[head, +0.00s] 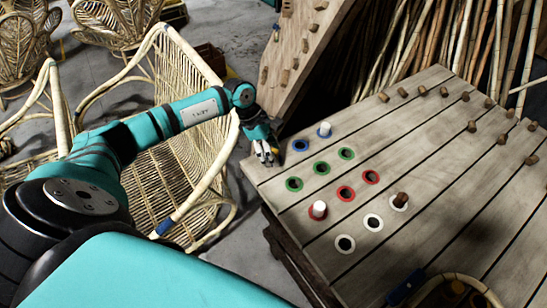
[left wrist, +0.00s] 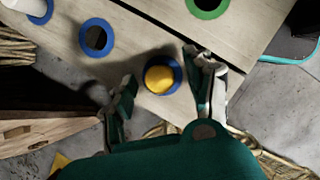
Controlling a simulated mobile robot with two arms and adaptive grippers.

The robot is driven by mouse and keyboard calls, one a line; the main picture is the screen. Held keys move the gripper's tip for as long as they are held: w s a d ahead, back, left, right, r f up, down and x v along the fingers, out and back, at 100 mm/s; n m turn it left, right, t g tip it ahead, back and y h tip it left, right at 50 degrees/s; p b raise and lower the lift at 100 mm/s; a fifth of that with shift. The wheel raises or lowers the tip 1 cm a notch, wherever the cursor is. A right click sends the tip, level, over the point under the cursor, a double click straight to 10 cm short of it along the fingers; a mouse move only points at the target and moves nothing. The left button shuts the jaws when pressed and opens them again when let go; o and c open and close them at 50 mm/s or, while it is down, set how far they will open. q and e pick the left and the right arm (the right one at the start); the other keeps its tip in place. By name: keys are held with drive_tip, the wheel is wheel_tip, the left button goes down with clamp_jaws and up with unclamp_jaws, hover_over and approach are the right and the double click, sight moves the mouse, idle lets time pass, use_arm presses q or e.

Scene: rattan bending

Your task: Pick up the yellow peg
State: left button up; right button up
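The yellow peg (left wrist: 159,76) stands in a blue-ringed hole near the table's corner in the left wrist view. I see mainly its round top. In the head view I cannot make it out behind my left gripper (head: 264,153). My left gripper (left wrist: 162,72) is open, with one finger on each side of the peg. A gap shows between the peg and each finger, so it is not gripped. My right gripper is not in view.
The plank table (head: 440,150) has blue, green, red and white ringed holes. A white peg (head: 324,130) stands close to my left gripper; another white peg (head: 319,209) and a brown peg (head: 401,200) stand farther off. A rattan chair (head: 190,130) is beside my left arm.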

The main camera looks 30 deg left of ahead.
sight(276, 153)
use_arm(q)
drive_tip(key=c, duration=1)
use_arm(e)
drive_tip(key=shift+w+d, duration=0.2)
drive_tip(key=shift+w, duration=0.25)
use_arm(q)
drive_tip(key=shift+o, duration=0.2)
drive_tip(key=shift+r, duration=0.15)
drive_tip(key=shift+r+b, duration=0.35)
drive_tip(key=shift+r, duration=0.3)
drive_tip(key=shift+s+r+b, duration=0.2)
drive_tip(key=shift+r, duration=0.3)
drive_tip(key=shift+s+r+b, duration=0.15)
drive_tip(key=shift+r, duration=0.3)
drive_tip(key=s+d+r+b, duration=0.1)
drive_tip(key=s+d+b, duration=0.2)
drive_tip(key=s, duration=1.2)
drive_tip(key=shift+d+r, duration=0.15)
drive_tip(key=shift+r, duration=0.15)
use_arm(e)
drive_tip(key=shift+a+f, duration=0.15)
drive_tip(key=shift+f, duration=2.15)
